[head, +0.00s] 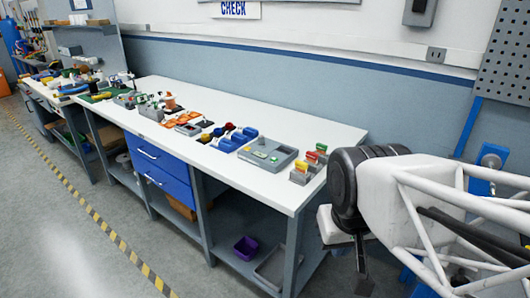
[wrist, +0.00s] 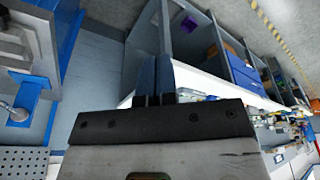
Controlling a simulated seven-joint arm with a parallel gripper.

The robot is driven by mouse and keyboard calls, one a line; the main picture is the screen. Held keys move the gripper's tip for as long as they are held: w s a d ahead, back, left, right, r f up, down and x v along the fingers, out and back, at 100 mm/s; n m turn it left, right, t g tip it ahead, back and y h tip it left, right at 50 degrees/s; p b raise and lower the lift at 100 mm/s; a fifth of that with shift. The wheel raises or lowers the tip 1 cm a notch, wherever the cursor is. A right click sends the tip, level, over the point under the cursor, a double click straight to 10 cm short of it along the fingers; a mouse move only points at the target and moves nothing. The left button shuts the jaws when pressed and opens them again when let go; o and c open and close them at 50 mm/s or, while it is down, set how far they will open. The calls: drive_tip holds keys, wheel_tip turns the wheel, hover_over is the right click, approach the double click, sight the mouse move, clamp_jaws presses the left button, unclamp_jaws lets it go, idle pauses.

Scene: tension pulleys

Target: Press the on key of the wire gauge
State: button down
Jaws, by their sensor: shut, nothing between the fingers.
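A grey, flat, box-like unit (head: 267,153) with small green and pale parts on top lies near the right end of the white workbench (head: 318,128). It may be the wire gauge, but it is too small to be sure, and I cannot make out an on key. My gripper (wrist: 156,65) has its two blue fingers together and empty in the wrist view. It is off the bench's right end, clear of everything on the top. In the wrist view the bench appears turned over, and no gauge can be picked out there.
Beside the grey unit are grey blocks with red, yellow and green tops (head: 310,163) on the right and blue items (head: 234,139) on the left. Several small parts crowd the bench farther left. A purple bin (head: 246,247) sits on the lower shelf. The bench's back strip is clear.

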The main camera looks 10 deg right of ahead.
idle(0.4)
drive_tip(key=w+a+r+t+y, duration=0.1)
drive_tip(key=w+a+r+y, duration=0.15)
drive_tip(key=w, duration=1.35)
drive_tip(key=m+t, duration=0.5)
hover_over(276, 159)
wheel_tip(276, 159, down, 9)
drive_tip(key=shift+w+r+y, duration=0.2)
drive_tip(key=shift+y, duration=0.25)
drive_tip(key=shift+f, duration=0.1)
drive_tip(key=shift+f, duration=4.25)
drive_tip(key=shift+f, duration=0.15)
